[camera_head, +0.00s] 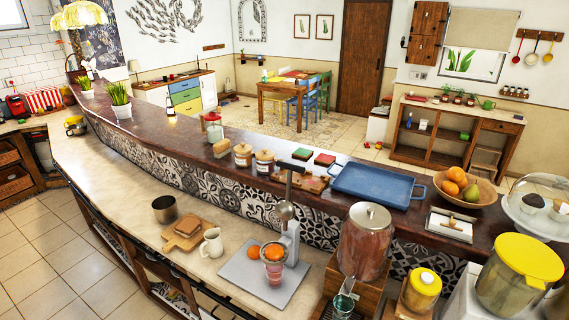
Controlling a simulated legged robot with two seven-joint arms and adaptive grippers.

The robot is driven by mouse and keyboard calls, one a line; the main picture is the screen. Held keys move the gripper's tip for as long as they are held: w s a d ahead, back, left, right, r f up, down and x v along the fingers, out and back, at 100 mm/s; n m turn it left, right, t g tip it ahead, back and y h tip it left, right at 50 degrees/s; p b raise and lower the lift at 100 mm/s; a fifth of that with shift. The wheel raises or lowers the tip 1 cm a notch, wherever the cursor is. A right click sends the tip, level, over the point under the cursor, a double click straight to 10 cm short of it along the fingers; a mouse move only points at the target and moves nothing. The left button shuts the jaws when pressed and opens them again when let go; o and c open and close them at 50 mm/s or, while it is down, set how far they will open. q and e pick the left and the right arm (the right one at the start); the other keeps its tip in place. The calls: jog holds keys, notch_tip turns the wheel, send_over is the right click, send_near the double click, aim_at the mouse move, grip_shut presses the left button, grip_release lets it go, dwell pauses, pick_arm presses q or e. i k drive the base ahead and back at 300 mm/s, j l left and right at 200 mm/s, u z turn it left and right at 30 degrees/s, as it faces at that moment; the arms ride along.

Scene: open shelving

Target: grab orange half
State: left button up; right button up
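On a grey board (240,284) on the lower counter, a round orange piece (253,252) lies left of a glass-like vessel (273,274). A second orange piece (274,252) sits at the top of that vessel. Both are small in the picture, and I cannot tell for sure which is a cut half. A tall grey press-like device (289,235) stands right behind the vessel. Neither of my grippers is in view.
A white mug (212,243), a wooden board with bread-like slices (186,230) and a metal pot (165,209) stand left of the grey board. A large drink dispenser (364,245) stands to the right. A fruit bowl (484,191) and blue tray (372,185) sit on the raised ledge.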

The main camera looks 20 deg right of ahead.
aim_at(275, 251)
jog(key=i+j+z, duration=0.1)
jog(key=z, duration=0.3)
jog(key=i+j+z, duration=0.25)
jog(key=z, duration=0.15)
